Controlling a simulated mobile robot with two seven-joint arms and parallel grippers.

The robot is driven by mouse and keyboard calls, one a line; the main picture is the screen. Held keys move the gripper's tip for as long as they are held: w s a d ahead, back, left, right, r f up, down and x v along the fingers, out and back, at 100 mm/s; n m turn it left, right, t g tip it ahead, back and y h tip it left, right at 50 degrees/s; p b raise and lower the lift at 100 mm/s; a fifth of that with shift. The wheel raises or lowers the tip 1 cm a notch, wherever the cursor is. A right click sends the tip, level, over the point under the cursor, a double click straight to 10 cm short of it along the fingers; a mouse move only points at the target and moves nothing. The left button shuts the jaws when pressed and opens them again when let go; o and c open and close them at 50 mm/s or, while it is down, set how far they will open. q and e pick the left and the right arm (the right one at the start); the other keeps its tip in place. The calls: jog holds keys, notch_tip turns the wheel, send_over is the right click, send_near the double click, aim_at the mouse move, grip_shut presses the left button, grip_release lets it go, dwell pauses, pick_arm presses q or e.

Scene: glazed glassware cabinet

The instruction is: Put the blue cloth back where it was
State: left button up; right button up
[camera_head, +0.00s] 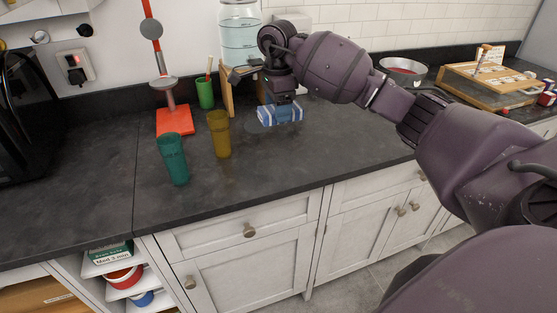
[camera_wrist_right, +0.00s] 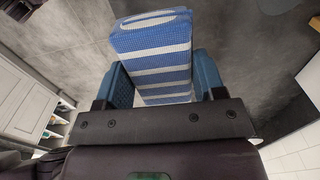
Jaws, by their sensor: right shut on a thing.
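The blue cloth (camera_head: 279,114) is folded, with white stripes. It is at the back middle of the dark counter in the head view, just under my right gripper (camera_head: 284,101). In the right wrist view the cloth (camera_wrist_right: 152,62) sits between the two blue fingers of the right gripper (camera_wrist_right: 158,82), which is shut on it. A dark shadow shows on the counter below the cloth; I cannot tell exactly how high it is held. My left gripper is not in view.
A teal glass (camera_head: 173,160) and an amber glass (camera_head: 218,135) stand left of the cloth. Behind them are a red stand (camera_head: 175,121), a green cup (camera_head: 205,93) and a glass dispenser (camera_head: 239,45). The counter (camera_head: 300,155) in front of the cloth is clear.

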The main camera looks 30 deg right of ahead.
aim_at(278, 167)
notch_tip(278, 167, down, 16)
jog(key=shift+f, duration=0.1)
jog(key=o, duration=0.9)
jog(key=shift+c, duration=0.2)
